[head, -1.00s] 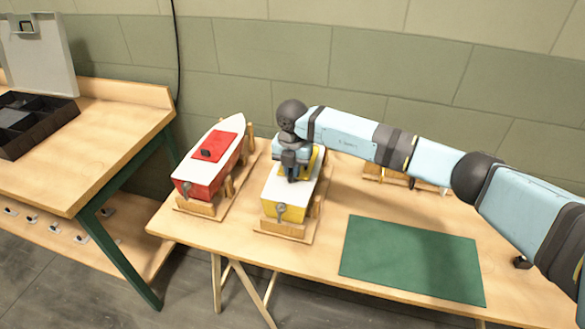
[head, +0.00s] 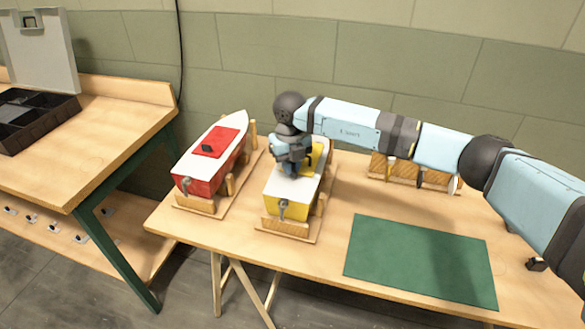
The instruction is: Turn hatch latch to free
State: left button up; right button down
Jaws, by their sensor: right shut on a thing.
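A yellow and white model boat (head: 287,205) stands on a wooden cradle near the left part of the table. Its yellow hatch (head: 318,157) shows only in part on the deck. My right gripper (head: 291,172) points down over this hatch from above and is shut on the hatch latch, which the fingers hide. How far the latch is turned cannot be seen. My left gripper is not in view.
A green mat (head: 420,262) lies at the front right of the table, with bare wood around it. A wooden rack (head: 404,172) with small parts stands behind. A second bench on the left holds a black divided tray (head: 40,133).

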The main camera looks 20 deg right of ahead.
jog(key=shift+a+n+b, duration=0.15)
jog(key=shift+n+b, duration=0.25)
jog(key=shift+n, duration=0.6)
jog(key=shift+s+a+n+b, duration=0.15)
jog(key=shift+n+b, duration=0.3)
jog(key=shift+n, duration=0.45)
jog(key=n+b, duration=0.1)
jog(key=n, duration=0.2)
jog(key=shift+s+a, duration=0.1)
jog(key=shift+a, duration=0.1)
jog(key=shift+s+a+n+b, duration=0.1)
jog(key=shift+n+b, duration=0.4)
jog(key=shift+n, duration=0.5)
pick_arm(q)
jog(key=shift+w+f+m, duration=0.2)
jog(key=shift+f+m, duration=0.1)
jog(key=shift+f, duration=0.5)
pick_arm(e)
jog(key=shift+n, duration=0.4)
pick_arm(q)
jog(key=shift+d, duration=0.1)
pick_arm(e)
jog(key=shift+s+r, duration=0.1)
jog(key=c, duration=1.2)
grip_release()
jog(key=shift+a, duration=0.1)
jog(key=shift+o, duration=0.2)
